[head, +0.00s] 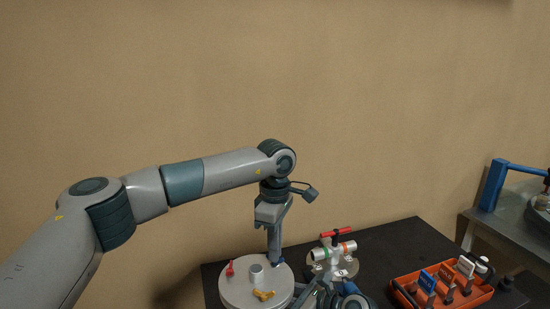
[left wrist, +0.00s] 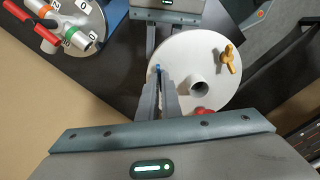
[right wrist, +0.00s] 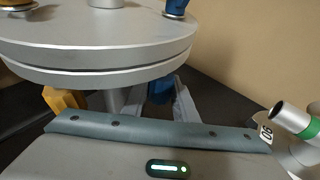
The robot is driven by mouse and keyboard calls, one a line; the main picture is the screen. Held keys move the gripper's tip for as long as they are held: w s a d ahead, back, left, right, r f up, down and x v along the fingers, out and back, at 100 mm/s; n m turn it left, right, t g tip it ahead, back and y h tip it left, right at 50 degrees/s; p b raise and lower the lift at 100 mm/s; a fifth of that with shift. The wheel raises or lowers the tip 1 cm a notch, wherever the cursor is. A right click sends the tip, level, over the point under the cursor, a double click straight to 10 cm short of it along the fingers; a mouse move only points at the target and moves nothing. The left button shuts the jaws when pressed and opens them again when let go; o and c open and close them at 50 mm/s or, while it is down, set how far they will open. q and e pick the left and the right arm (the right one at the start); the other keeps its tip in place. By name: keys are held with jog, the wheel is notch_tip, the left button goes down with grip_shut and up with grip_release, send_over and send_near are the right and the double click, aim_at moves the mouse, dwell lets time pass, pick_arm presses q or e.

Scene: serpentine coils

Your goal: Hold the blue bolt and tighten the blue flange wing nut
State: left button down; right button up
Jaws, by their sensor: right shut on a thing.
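The round grey disc (head: 240,290) carries a central post (head: 257,272). The blue flange wing nut (right wrist: 176,8) stands on top of the disc near its rim. My left gripper (left wrist: 159,78) points down at it, with its fingertips close together around the nut's blue tip (left wrist: 157,68); I cannot tell whether they touch it. In the head view this gripper (head: 274,258) hides the nut. The blue bolt (right wrist: 160,92) shows under the disc, below the nut. My right gripper (right wrist: 163,103) is shut on it from beneath the rim.
A red wing nut (head: 230,268) and an orange one (head: 263,295) sit on the same disc. A yellow-orange bolt (right wrist: 62,100) hangs under it. A silver pipe fitting with a red handle (head: 336,232) stands close by. An orange tray (head: 470,297) lies at the right.

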pick_arm(q)
jog(key=m, duration=0.3)
jog(key=shift+r, duration=0.25)
pick_arm(e)
jog(key=shift+d+f, duration=0.1)
pick_arm(q)
jog(key=c, duration=2)
grip_release()
jog(key=shift+f, duration=0.1)
jog(key=shift+r, duration=2.15)
